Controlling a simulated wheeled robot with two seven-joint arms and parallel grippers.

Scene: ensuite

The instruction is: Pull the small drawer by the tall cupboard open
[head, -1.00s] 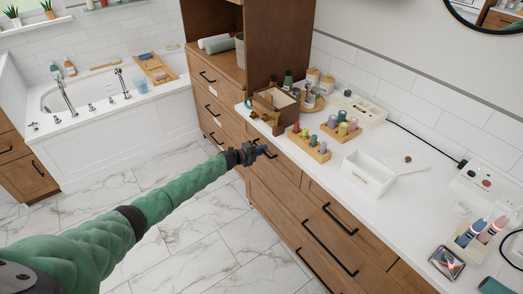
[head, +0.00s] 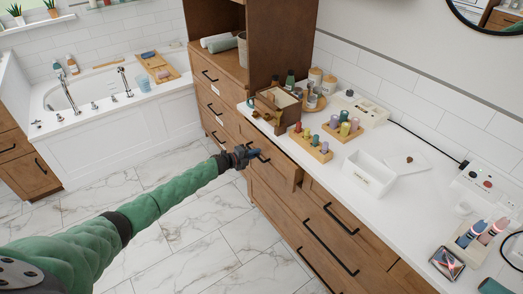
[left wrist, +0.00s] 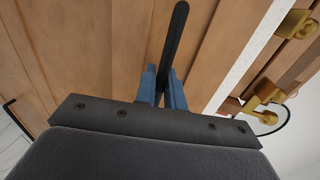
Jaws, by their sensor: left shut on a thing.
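The small drawer (head: 286,170) is in the top row of the wooden vanity, beside the tall cupboard (head: 272,40). Its front stands out a little from the cabinet face, so it is partly open. My left gripper (head: 252,153) is at its black bar handle, which also shows in the left wrist view (left wrist: 175,40). There the blue fingers of my left gripper (left wrist: 163,92) are shut around the lower end of the handle. The drawer's inside is hardly visible. My right gripper is not in view.
The white countertop (head: 400,195) above holds a brown box (head: 279,104), peg blocks (head: 311,146) and a white tray (head: 369,176). Gold hooks (left wrist: 265,92) jut near the counter edge. The marble floor (head: 190,235) in front of the drawers is clear.

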